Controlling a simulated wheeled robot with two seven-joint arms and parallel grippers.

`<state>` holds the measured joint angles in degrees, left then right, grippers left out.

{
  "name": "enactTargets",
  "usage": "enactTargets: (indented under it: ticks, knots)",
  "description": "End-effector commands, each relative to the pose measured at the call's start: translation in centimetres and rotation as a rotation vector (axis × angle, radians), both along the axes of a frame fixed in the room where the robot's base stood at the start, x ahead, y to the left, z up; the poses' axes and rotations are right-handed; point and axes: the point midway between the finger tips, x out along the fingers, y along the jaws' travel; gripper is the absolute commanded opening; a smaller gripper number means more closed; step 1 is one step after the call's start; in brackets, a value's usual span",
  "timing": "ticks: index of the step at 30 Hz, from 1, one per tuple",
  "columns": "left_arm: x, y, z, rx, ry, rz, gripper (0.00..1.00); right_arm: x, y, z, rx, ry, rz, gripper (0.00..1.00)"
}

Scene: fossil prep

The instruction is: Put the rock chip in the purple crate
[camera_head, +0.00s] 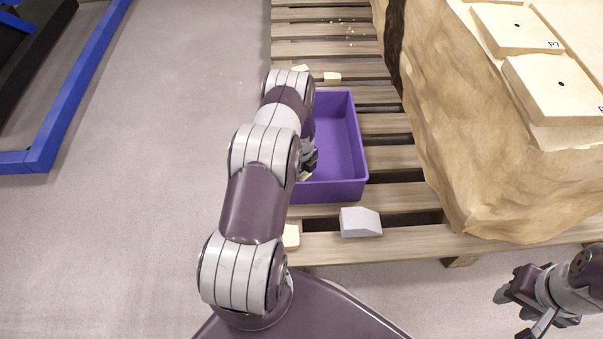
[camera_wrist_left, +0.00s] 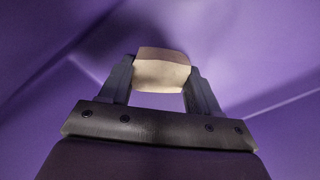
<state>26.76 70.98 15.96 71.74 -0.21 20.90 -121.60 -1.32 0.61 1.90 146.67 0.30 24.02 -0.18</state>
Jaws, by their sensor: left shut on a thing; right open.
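The purple crate (camera_head: 340,150) sits on the wooden pallet, partly hidden behind my left arm. My left gripper (camera_head: 309,165) is at the left part of the crate, inside or just over it; the exact height is hard to tell. In the left wrist view my left gripper (camera_wrist_left: 160,85) is shut on a tan rock chip (camera_wrist_left: 161,68), with purple crate walls and floor (camera_wrist_left: 250,50) around it. A bit of the chip shows under the fingers in the head view (camera_head: 305,176). My right gripper (camera_head: 512,313) is open and empty at the lower right, away from the crate.
Other tan chips lie on the pallet (camera_head: 400,243) behind the crate (camera_head: 332,78) and near its front left (camera_head: 291,236). A grey block (camera_head: 360,222) lies in front of the crate. A large tan rock mass (camera_head: 460,150) rises on the right.

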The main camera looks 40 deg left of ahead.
Motion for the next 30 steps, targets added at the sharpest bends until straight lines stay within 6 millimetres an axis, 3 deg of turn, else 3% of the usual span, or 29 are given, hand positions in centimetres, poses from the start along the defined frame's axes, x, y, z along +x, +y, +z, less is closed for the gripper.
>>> enactTargets:
  ticks: [1,3,13,24,30]
  knots:
    - [0.0,0.0,-0.2,0.000,0.000,0.000,0.65,0.0,0.0,-0.2,0.000,0.000,0.000,0.43]
    - [0.0,0.0,-0.1,0.000,0.000,0.000,0.88,0.0,0.0,-0.1,0.000,0.000,0.000,0.43]
    - [0.0,0.0,0.6,0.000,0.000,0.000,0.88,0.0,0.0,0.5,0.000,0.000,0.000,0.43]
    - [0.0,0.0,9.8,0.000,-0.001,0.000,0.88,0.0,0.0,6.0,0.000,0.000,0.000,0.43]
    - [0.0,-0.2,12.4,0.001,-0.001,0.006,0.88,0.0,0.0,7.1,0.000,0.000,0.000,0.43]
